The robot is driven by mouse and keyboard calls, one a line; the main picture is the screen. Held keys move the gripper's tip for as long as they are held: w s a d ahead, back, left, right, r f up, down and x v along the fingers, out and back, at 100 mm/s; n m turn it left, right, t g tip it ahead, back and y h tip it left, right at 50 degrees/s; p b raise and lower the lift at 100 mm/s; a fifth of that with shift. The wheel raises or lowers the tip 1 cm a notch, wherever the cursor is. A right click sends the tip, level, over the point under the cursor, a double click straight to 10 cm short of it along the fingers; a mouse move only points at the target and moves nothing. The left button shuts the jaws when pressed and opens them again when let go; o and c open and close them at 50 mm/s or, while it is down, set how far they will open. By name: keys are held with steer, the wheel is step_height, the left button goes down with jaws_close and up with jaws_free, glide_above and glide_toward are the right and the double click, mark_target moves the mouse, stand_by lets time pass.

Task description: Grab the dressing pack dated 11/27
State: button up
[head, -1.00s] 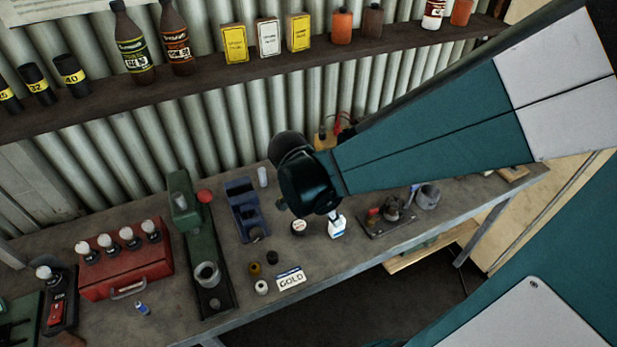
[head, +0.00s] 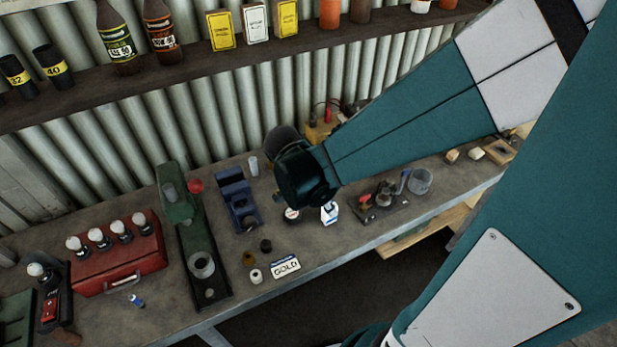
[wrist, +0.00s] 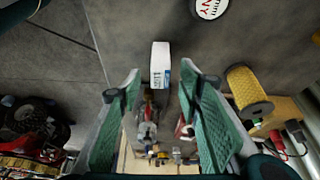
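A small white pack with a blue-marked label (head: 329,214) stands on the workbench just below my wrist in the head view. In the wrist view the white pack (wrist: 161,62) lies ahead, between and slightly beyond the two green fingertips. Its print is too small for me to read a date. My gripper (wrist: 160,80) is open, with clear gaps between the fingers and the pack. In the head view my dark wrist hides the fingers.
A round tin (head: 291,214) sits close left of the pack, and a yellow spool (wrist: 248,90) is right of the fingers in the wrist view. A shelf (head: 180,75) runs behind.

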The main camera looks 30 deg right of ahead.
steer(key=shift+b+x, duration=0.4)
steer(key=shift+x, duration=2.1)
steer(key=shift+c, duration=0.3)
steer(key=c, duration=0.8)
